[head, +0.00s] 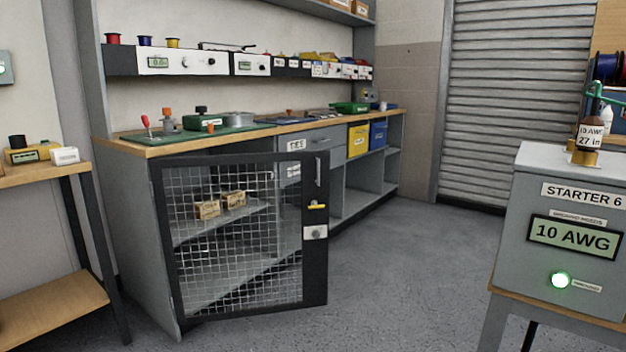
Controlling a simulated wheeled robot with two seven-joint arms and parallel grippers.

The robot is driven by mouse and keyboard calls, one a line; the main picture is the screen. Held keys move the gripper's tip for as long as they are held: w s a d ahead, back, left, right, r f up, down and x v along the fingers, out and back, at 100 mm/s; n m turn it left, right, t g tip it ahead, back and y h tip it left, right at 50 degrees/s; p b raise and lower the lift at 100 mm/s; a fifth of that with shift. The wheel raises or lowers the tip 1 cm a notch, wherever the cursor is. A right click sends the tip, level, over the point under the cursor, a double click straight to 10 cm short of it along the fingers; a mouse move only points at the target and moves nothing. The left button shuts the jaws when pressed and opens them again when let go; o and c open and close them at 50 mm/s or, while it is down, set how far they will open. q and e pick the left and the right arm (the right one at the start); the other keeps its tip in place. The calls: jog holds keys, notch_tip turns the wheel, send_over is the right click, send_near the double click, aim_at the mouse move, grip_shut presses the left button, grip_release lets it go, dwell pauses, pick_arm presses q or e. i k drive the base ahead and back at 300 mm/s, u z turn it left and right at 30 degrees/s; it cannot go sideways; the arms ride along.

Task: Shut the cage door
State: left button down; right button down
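The cage door (235,238) is a black-framed wire mesh panel on the grey cabinet under the workbench. It stands ajar, swung out from the cabinet front, with its hinge side at the left and its free edge at the right. The free edge carries a vertical handle (318,170), a yellow tab (317,205) and a light lock plate (315,232). Through the mesh I see the cabinet shelf (225,222) with two small cardboard boxes (207,209). Neither of my grippers is in view.
The grey floor (400,270) in front of the door is clear. A grey starter cabinet (570,215) reading 10 AWG stands at the right, with a bottle and spool on top. A wooden side table (45,172) stands at the left. The workbench top (290,127) holds tools and a green mat.

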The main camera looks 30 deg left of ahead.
aim_at(315, 166)
jog(key=u, duration=0.8)
jog(key=i, duration=0.55)
jog(key=u, duration=0.85)
jog(key=i, duration=1.05)
jog(key=u, duration=0.05)
